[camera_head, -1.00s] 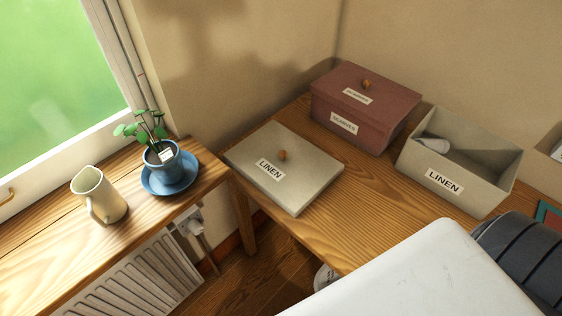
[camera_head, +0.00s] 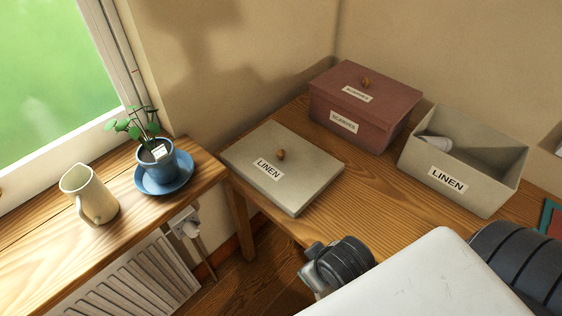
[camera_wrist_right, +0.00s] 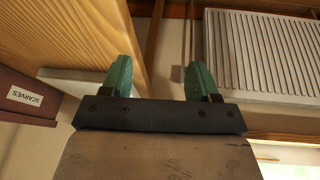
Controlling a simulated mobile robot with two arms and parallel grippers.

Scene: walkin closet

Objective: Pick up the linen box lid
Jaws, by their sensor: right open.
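The linen box lid (camera_head: 300,183) is a flat pale grey-beige slab with a brown knob (camera_head: 281,155) and a LINEN label. It lies flat on the wooden table (camera_head: 375,196), left of the open linen box (camera_head: 466,181). A pale slab edge, probably the lid, shows in the right wrist view (camera_wrist_right: 72,78). My right gripper (camera_wrist_right: 158,72) has two green fingers, spread apart with nothing between them. It is beside the table edge, apart from the lid. In the head view its fingers are hidden. My left gripper is not in view.
A closed dark red scarves box (camera_head: 365,105) stands behind the lid. A potted plant (camera_head: 158,160) on a blue saucer and a cream jug (camera_head: 88,195) stand on the window shelf. A radiator (camera_head: 135,280) is below. The table in front of the linen box is clear.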

